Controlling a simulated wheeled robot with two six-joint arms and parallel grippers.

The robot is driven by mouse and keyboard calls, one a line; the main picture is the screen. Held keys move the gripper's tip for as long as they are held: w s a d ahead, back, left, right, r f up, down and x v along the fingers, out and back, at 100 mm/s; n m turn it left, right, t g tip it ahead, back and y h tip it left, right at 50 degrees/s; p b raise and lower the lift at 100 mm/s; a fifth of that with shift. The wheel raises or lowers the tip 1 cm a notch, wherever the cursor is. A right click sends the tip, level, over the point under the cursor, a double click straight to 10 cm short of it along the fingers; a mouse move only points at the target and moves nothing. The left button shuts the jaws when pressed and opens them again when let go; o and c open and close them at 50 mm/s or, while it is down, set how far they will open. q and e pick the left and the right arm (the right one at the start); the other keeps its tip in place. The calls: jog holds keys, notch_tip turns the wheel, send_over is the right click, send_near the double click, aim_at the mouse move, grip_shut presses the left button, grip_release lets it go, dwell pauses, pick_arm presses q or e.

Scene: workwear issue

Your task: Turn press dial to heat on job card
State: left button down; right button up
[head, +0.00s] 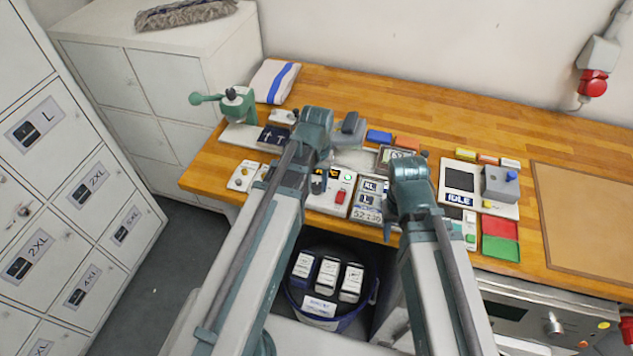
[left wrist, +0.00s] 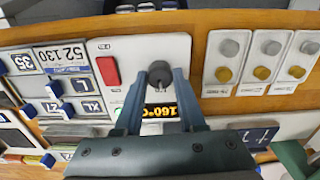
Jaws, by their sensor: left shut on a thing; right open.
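The press control panel (head: 325,201) is a white plate at the table's front edge. In the left wrist view, its dark round dial (left wrist: 160,74) sits between the fingertips of my left gripper (left wrist: 161,84), which is shut on it. An amber display (left wrist: 160,111) beside the dial appears to read 160°C, upside down. My left gripper (head: 319,182) partly covers the panel in the head view. A board (head: 368,198) beside the panel carries size tiles and a number strip (left wrist: 62,56); I cannot tell whether this is the job card. My right gripper (head: 410,200) is open over the table, fingertips mostly hidden.
A red switch (left wrist: 108,70) sits on the panel near the dial. Plates with grey and yellow knobs (left wrist: 228,60) are on its other side. A bucket (head: 325,312) with labelled packs stands below the table edge. A brown mat (head: 588,220) lies clear at right.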

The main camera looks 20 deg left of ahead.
aim_at(316, 186)
pick_arm(q)
jog(key=n, duration=0.4)
jog(key=shift+n, duration=2.3)
jog(key=c, duration=0.5)
grip_release()
jog(key=shift+r, duration=0.15)
notch_tip(316, 186, up, 14)
jog(key=p, duration=1.3)
jog(key=shift+f+p, duration=0.2)
jog(key=shift+p, duration=0.2)
